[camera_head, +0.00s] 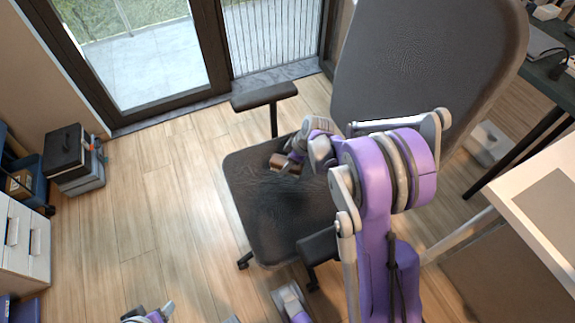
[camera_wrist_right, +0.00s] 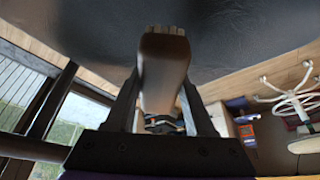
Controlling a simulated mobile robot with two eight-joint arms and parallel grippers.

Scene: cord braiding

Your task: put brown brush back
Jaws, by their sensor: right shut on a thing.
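A brown brush (camera_head: 285,164) is over the seat of the grey office chair (camera_head: 262,206). My right gripper (camera_head: 291,158) is shut on it. Whether the brush touches the seat I cannot tell. Part of my left gripper (camera_head: 150,315) shows at the bottom edge of the head view, away from the brush; its jaws are not clear.
The chair's armrests (camera_head: 264,96) and tall backrest (camera_head: 425,65) surround the seat. A white desk (camera_head: 545,195) is at right. A black-topped case (camera_head: 70,158) and white drawers (camera_head: 24,245) stand at left. The wooden floor (camera_head: 150,205) between is clear.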

